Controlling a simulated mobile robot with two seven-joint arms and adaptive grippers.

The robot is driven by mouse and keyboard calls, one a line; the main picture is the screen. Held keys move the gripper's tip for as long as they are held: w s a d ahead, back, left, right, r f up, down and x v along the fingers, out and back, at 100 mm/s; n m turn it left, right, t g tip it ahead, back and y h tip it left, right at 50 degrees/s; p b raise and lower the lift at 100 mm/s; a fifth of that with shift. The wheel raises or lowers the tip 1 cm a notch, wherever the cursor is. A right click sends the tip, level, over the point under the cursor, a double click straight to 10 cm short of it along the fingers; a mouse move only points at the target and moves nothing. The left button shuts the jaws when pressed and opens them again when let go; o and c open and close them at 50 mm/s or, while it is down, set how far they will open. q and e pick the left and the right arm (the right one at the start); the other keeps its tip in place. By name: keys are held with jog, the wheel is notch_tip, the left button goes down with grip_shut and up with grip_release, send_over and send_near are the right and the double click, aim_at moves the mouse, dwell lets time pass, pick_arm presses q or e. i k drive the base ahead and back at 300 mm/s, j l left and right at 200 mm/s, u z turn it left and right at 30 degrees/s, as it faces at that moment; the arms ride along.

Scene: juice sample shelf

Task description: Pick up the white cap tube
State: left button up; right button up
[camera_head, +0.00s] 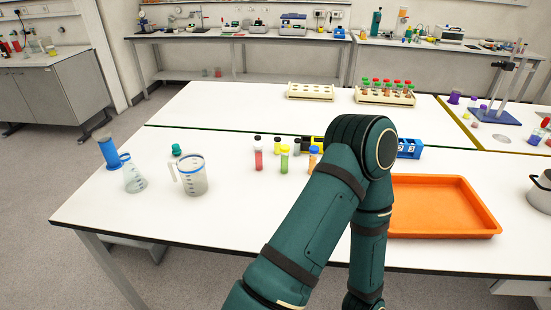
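I cannot make out a white cap on any tube. One of my dark green arms rises from the bottom edge, bends right of these tubes and runs back down. It hides part of the table behind it. Neither gripper shows.
An orange tray (446,208) and a blue numbered rack (409,149) lie right of my arm. A flask (132,176) and a jug (193,177) stand at left. A filled tube rack (385,95) and a wooden rack (311,92) stand farther back. The table's front left is clear.

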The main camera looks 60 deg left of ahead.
aim_at(257, 146)
jog(key=i+l+u, duration=0.1)
jog(key=l+u, duration=0.15)
jog(key=u, duration=0.25)
jog(key=i+l+u, duration=0.1)
jog(key=l+u, duration=0.15)
jog(key=u, duration=0.25)
